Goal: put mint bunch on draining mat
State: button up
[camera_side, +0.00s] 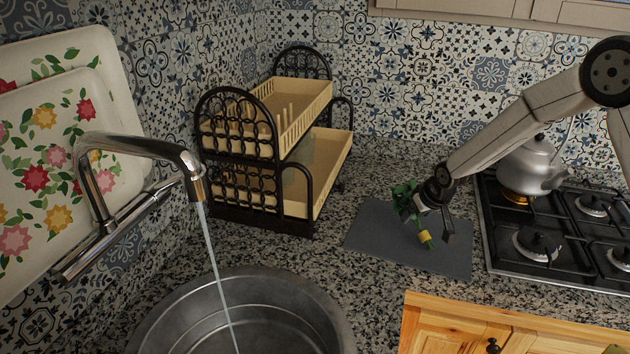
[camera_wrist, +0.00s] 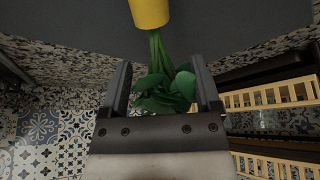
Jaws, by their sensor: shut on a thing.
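The mint bunch (camera_side: 406,203) has green leaves and a yellow band around its stem end. My gripper (camera_side: 436,213) is shut on the mint bunch and holds it tilted, with the yellow end pointing down. The dark grey draining mat (camera_side: 376,237) lies flat on the counter under the mint bunch and my gripper. In the wrist view, the mint bunch (camera_wrist: 168,88) is between the two fingers of my gripper (camera_wrist: 162,85), and the mat (camera_wrist: 230,25) fills the background beyond it. I cannot tell whether the yellow end touches the mat.
A two-tier dish rack (camera_side: 285,150) stands behind and left of the mat. A round sink (camera_side: 160,330) with a running tap (camera_side: 150,148) is at the front left. A gas stove (camera_side: 510,237) with a kettle (camera_side: 528,168) is close on the right.

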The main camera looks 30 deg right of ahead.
jog(key=o, duration=1.1)
jog(key=shift+f, duration=0.1)
jog(key=shift+c, duration=0.2)
jog(key=shift+v, duration=0.75)
jog(key=v, duration=1)
jog(key=shift+r, duration=0.4)
jog(key=shift+s, duration=0.1)
jog(key=s+a+f+g, duration=0.1)
jog(key=s+a+f, duration=0.1)
jog(key=s, duration=0.7)
jog(key=s+a+f+n+g, duration=0.1)
jog(key=s+a+f, duration=0.2)
jog(key=s, duration=0.5)
jog(key=shift+s+a+g+y, duration=0.3)
jog(key=shift+s+a+y, duration=0.1)
jog(key=shift+a, duration=0.05)
